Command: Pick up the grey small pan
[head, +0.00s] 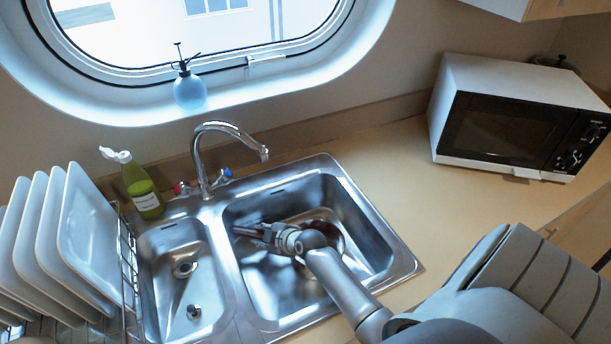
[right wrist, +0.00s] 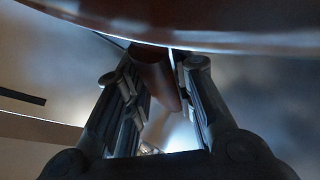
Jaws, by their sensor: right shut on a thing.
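The small pan (head: 337,240) sits in the larger right basin of the sink, partly hidden behind my right arm. Only part of its round, shiny body shows in the head view. In the right wrist view its curved, reddish-brown looking body (right wrist: 230,32) fills the top, and its handle (right wrist: 155,75) runs down between the fingers. My right gripper (head: 258,232) reaches into the basin, and in the right wrist view its two fingers (right wrist: 162,88) are on either side of the handle, shut on it. My left gripper is not in view.
The metal sink (head: 405,262) has a tall faucet (head: 205,160) at its back. A green bottle (head: 143,190) stands behind the left basin, beside a rack of white plates (head: 85,235). A microwave (head: 510,120) stands on the right; the counter (head: 385,160) between is clear.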

